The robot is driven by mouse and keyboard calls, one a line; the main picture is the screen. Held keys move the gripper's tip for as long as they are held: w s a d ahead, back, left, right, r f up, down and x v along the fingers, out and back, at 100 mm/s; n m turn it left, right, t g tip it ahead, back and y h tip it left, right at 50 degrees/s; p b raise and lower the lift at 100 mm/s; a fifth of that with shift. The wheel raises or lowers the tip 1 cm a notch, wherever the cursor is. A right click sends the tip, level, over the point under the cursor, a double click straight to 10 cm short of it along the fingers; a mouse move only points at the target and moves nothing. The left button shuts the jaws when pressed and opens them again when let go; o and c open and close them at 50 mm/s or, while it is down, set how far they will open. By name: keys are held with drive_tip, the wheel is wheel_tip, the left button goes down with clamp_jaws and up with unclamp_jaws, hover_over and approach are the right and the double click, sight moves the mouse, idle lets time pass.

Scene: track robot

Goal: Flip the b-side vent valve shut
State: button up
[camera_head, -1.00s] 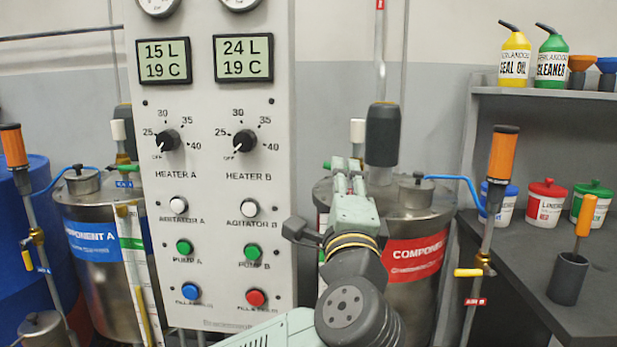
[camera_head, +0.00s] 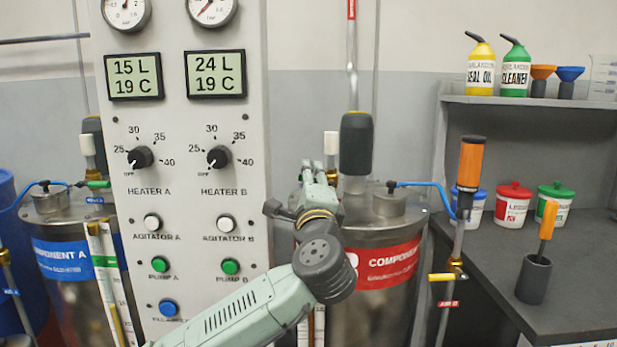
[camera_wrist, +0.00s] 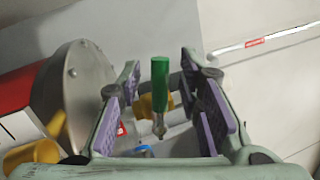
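The b-side vent valve shows in the wrist view as an upright green handle (camera_wrist: 160,84) on a brass body. The handle stands between the two purple-padded fingers of my gripper (camera_wrist: 161,98), with visible gaps on both sides. My gripper is open. In the head view, my gripper (camera_head: 313,172) is at the left part of the component B tank (camera_head: 385,240), below a white cylinder (camera_head: 331,143). It hides the valve there. I cannot tell how deep the handle sits between the fingers.
The control panel (camera_head: 190,265) stands close to the left of my gripper. A dark-capped column (camera_head: 356,143) rises just right of it. A blue hose (camera_head: 425,184) runs to an orange-handled pipe (camera_head: 470,165). A workbench (camera_head: 495,265) with tubs is at the right.

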clamp_jaws()
idle(0.4)
